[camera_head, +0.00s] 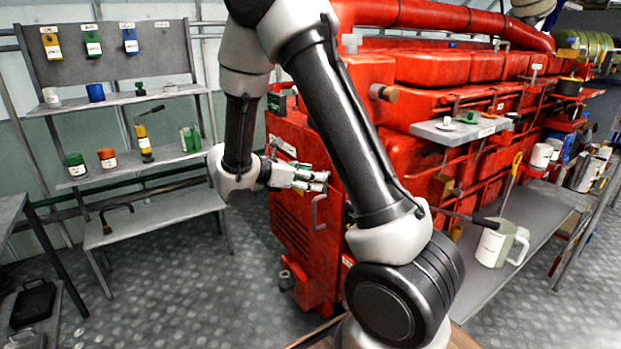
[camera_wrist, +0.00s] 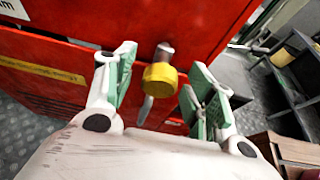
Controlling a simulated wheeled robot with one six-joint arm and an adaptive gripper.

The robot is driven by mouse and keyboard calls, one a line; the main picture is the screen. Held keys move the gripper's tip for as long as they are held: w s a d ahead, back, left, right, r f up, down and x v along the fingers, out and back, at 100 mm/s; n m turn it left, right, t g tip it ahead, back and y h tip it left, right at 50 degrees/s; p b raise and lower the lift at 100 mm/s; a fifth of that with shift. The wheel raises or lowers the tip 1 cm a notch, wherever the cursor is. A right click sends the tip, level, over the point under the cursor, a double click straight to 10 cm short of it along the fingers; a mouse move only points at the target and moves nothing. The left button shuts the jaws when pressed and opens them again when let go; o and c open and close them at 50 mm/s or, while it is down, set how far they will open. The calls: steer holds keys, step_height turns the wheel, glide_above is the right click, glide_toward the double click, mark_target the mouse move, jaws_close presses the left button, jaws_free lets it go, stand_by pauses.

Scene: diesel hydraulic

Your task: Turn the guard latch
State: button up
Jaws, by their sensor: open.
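A yellow round knob (camera_wrist: 160,77) on a short grey metal stem stands out from a red panel (camera_wrist: 190,30) in the wrist view. It looks like the guard latch, but no label on it shows. A grey metal piece (camera_wrist: 146,108) shows just below it. My gripper (camera_wrist: 158,82) is open, with one green-padded finger on each side of the knob and visible gaps between. In the head view my gripper (camera_head: 312,182) is at the front of the red engine housing (camera_head: 290,235).
A grey bar handle (camera_head: 319,212) is on the housing just below my gripper. A grey shelf rack (camera_head: 150,160) with cans and tools stands at left. A bench (camera_head: 535,215) with a pale jug (camera_head: 495,244) is at right. Floor between rack and engine is clear.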

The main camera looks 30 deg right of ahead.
steer(key=shift+d+f, duration=0.2)
steer(key=shift+d, duration=0.15)
steer(key=c, duration=1)
